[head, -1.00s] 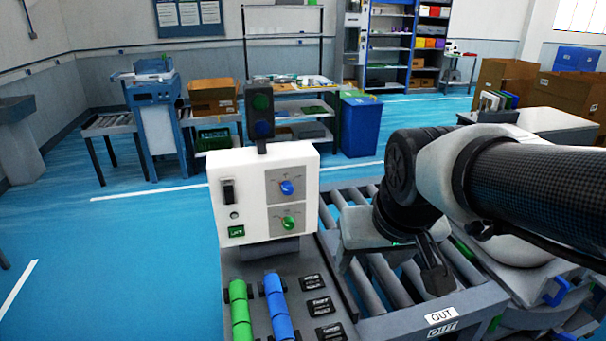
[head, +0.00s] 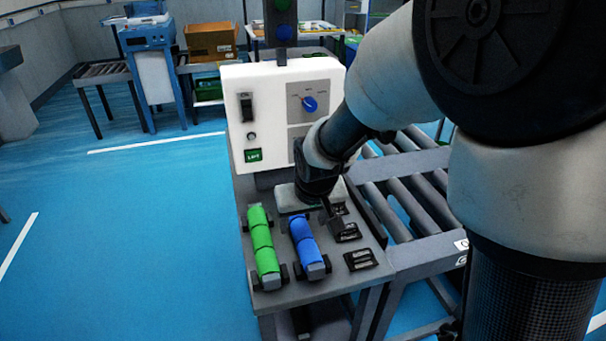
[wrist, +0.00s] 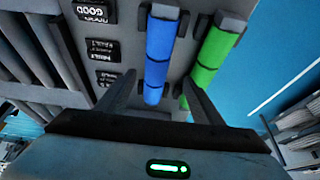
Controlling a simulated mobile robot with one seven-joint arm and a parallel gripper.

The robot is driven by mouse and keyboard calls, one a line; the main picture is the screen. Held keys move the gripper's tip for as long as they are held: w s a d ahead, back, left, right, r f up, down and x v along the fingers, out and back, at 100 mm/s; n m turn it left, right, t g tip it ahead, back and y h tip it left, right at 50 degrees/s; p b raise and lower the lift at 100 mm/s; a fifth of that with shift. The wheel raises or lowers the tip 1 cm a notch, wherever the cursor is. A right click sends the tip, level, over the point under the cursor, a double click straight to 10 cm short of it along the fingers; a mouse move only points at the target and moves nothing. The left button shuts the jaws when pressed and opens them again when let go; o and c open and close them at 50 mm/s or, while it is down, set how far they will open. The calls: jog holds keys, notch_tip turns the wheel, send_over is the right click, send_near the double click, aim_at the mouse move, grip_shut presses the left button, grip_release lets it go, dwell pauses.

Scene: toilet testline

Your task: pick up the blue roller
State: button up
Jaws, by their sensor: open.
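The blue roller (head: 306,247) lies in dark holders on the grey panel, its long side running away from me. It also shows in the wrist view (wrist: 160,50), where its lower end appears between my two fingers. My gripper (head: 325,212) is over the far end of the roller in the head view. In the wrist view my gripper (wrist: 158,82) is open, with a finger on either side of the blue roller's line. I cannot tell how far above the roller the fingertips are. Nothing is held.
A green roller (head: 263,243) lies parallel, left of the blue one and close to it. Black labelled blocks (head: 360,259) sit to the right. A white control box (head: 280,108) stands behind the rollers. A roller conveyor (head: 412,195) is at the right.

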aim_at(303, 229)
jog(key=x, duration=0.3)
jog(key=b+x, duration=0.1)
jog(key=x, duration=0.3)
jog(key=shift+w+d, duration=0.2)
jog(key=shift+w, duration=0.25)
jog(key=shift+c, duration=0.2)
jog(key=c, duration=1.4)
